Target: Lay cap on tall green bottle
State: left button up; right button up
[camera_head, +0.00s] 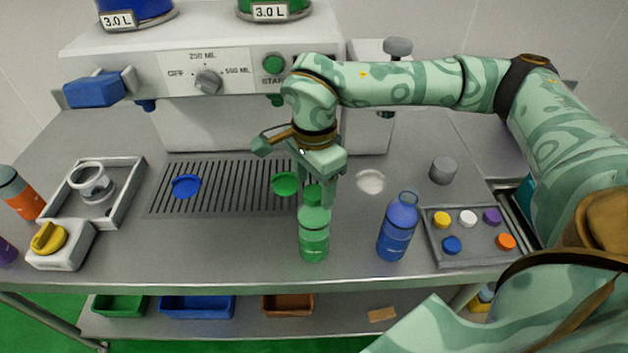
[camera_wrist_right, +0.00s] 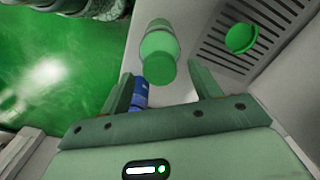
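The tall green bottle (camera_head: 314,238) stands upright on the steel table in front of the drip grate. A solid green cap (camera_head: 313,194) shows at its top; in the right wrist view the cap (camera_wrist_right: 159,70) covers the bottle's mouth, with the bottle (camera_wrist_right: 158,40) behind it. I cannot tell how firmly it sits. My right gripper (camera_head: 320,182) points down just above and behind the bottle top. In the wrist view its fingers (camera_wrist_right: 162,78) are spread, with visible gaps between them and the cap. My left gripper is not in view.
A blue bottle (camera_head: 397,230) stands close on the right, beside a tray (camera_head: 470,262) of coloured caps. Behind are the grate (camera_head: 230,200) with blue and green discs, and the filling machine (camera_head: 215,128). A grey cylinder (camera_head: 443,170) stands at the right.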

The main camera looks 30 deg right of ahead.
notch_tip(320, 180, up, 16)
jog(key=p, duration=0.2)
jog(key=shift+r, duration=0.15)
dwell(0.6)
